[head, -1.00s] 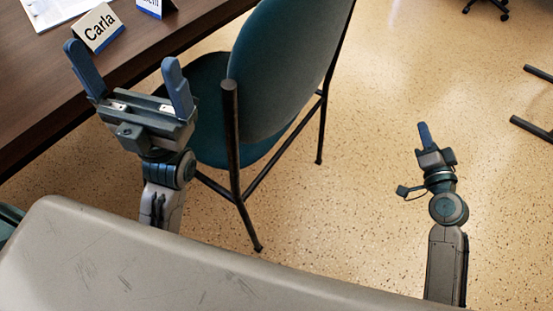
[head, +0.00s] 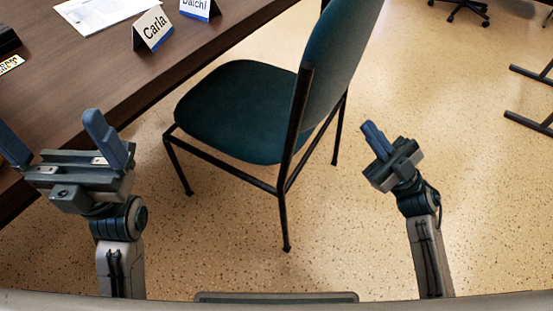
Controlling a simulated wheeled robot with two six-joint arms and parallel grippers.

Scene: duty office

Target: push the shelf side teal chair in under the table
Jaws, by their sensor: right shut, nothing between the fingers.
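A teal chair (head: 240,108) with dark metal legs stands on the floor beside the dark wooden table (head: 110,88). Its seat faces the table and lies just off the table's edge, and its backrest (head: 338,52) is on the right. My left gripper (head: 55,138) is open and empty, left of the chair and close to the table edge. My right gripper (head: 372,138) is shut and empty, to the right of the chair's backrest and apart from it.
Name cards (head: 153,29) and a paper (head: 100,12) lie on the table. A wheeled chair base (head: 462,10) is at the top right, and dark metal feet (head: 530,100) are at the right edge.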

